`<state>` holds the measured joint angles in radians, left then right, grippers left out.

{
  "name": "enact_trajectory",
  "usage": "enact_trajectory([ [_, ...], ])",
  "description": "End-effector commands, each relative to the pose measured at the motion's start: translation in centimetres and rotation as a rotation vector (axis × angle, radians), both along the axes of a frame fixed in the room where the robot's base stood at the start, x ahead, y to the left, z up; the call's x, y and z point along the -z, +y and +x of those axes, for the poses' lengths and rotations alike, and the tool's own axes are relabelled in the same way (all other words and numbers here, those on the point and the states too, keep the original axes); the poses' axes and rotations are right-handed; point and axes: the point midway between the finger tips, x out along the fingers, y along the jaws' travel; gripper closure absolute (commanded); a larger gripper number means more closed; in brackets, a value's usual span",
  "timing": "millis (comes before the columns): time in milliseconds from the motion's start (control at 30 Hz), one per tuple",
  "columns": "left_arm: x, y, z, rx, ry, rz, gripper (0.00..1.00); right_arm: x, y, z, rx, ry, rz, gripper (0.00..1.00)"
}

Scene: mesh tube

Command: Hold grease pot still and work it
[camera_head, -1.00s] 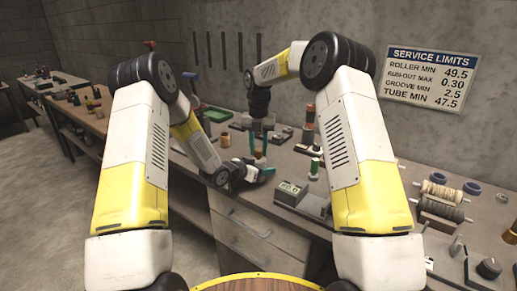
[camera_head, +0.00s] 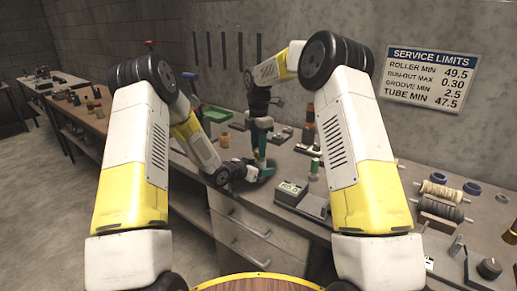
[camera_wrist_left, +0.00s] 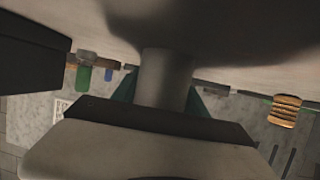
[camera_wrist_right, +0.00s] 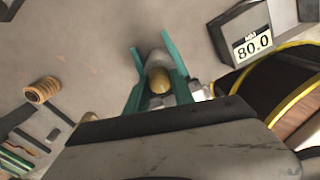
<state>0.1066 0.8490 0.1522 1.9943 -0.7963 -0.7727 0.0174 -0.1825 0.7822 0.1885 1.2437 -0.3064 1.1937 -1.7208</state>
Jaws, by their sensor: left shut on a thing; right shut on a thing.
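The grease pot shows in the left wrist view as a grey cylinder (camera_wrist_left: 165,77) between my left gripper's teal fingers, which are mostly hidden behind the wrist housing. In the right wrist view a brass-coloured knob (camera_wrist_right: 159,81) on a grey top sits between the teal fingers of my right gripper (camera_wrist_right: 161,78). Both grippers are shut on the pot, the left low from the side and the right from above. In the head view my left gripper (camera_head: 256,170) and right gripper (camera_head: 261,140) meet over the bench; the pot itself is mostly hidden there.
A gauge block with a display (camera_head: 293,188) stands right of the grippers. A green tray (camera_head: 215,114) and a brass ribbed cylinder (camera_head: 224,140) lie to the left. Rollers (camera_head: 440,192) sit far right. Bench drawers (camera_head: 240,235) face me.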

Motion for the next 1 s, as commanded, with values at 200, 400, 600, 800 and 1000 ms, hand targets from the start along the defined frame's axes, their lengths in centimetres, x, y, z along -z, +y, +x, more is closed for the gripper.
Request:
enact_trajectory([
  [200, 0.01, 0.00, -0.02, 0.000, 0.000, 0.000, 1.00, -0.10, 0.03, 0.06, 0.204, -0.003, 0.001, 1.00],
  [400, 0.02, 0.00, -0.03, 0.000, 0.001, 0.001, 1.00, -0.12, 0.06, 0.08, 0.393, -0.003, 0.001, 1.00],
  [600, 0.04, -0.01, -0.03, 0.001, 0.001, 0.000, 1.00, -0.12, 0.03, 0.10, 0.584, -0.003, 0.001, 1.00],
  [800, 0.04, -0.01, -0.05, 0.001, 0.001, 0.000, 1.00, -0.13, 0.06, 0.11, 0.774, -0.004, 0.001, 1.00],
  [1000, 0.05, -0.03, -0.05, 0.001, 0.000, 0.001, 1.00, -0.14, 0.01, 0.12, 0.963, -0.004, 0.001, 1.00],
])
